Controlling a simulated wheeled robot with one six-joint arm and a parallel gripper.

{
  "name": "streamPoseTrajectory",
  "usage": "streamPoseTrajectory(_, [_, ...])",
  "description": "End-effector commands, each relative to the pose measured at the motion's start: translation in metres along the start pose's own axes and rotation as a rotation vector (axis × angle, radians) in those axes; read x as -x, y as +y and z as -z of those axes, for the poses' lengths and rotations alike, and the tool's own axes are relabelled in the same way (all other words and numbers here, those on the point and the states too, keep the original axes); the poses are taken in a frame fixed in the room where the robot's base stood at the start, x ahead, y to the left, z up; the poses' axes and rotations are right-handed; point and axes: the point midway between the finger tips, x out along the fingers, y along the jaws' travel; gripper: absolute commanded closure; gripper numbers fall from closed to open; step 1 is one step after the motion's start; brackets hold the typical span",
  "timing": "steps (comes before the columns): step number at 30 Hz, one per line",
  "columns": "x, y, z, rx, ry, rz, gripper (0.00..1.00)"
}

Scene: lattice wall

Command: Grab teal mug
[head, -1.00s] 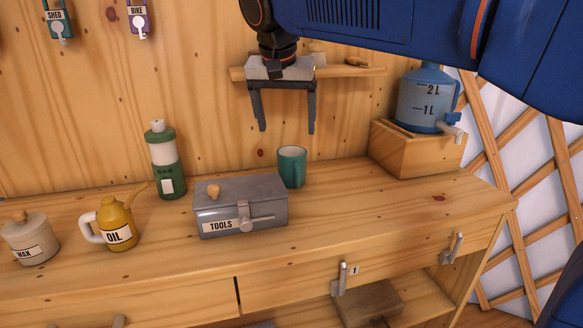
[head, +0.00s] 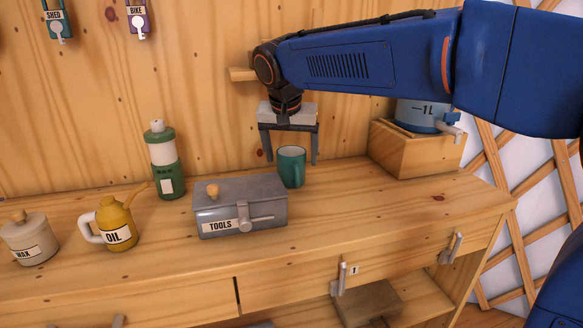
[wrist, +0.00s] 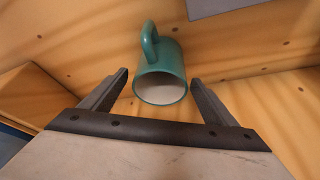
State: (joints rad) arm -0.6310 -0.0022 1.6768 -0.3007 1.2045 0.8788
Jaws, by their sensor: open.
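The teal mug (head: 291,168) stands upright on the wooden bench, just behind and right of the grey tools box. Nothing is held, and I cannot tell whether a finger touches the mug.
The grey tools box (head: 240,205) sits close to the mug's left. A green lantern-like bottle (head: 166,165), yellow oil can (head: 116,225) and wax pot (head: 29,238) stand further left. A blue water jug (head: 421,118) rests on a wooden box (head: 412,152) at right. The wall is close behind.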

Motion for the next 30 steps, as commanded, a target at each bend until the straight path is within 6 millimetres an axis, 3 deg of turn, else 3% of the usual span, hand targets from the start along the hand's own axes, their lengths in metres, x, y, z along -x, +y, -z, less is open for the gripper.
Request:
streamPoseTrajectory(6, [-0.001, 0.000, 0.000, 0.000, 0.000, 0.000, 0.19])
streamPoseTrajectory(12, [0.000, 0.000, 0.000, 0.000, 0.000, 0.001, 0.67])
streamPoseTrajectory(13, [0.000, 0.000, 0.000, 0.000, 0.000, 0.001, 0.71])
streamPoseTrajectory(30, [0.010, 0.008, 0.010, -0.003, 0.002, 0.001, 0.71])
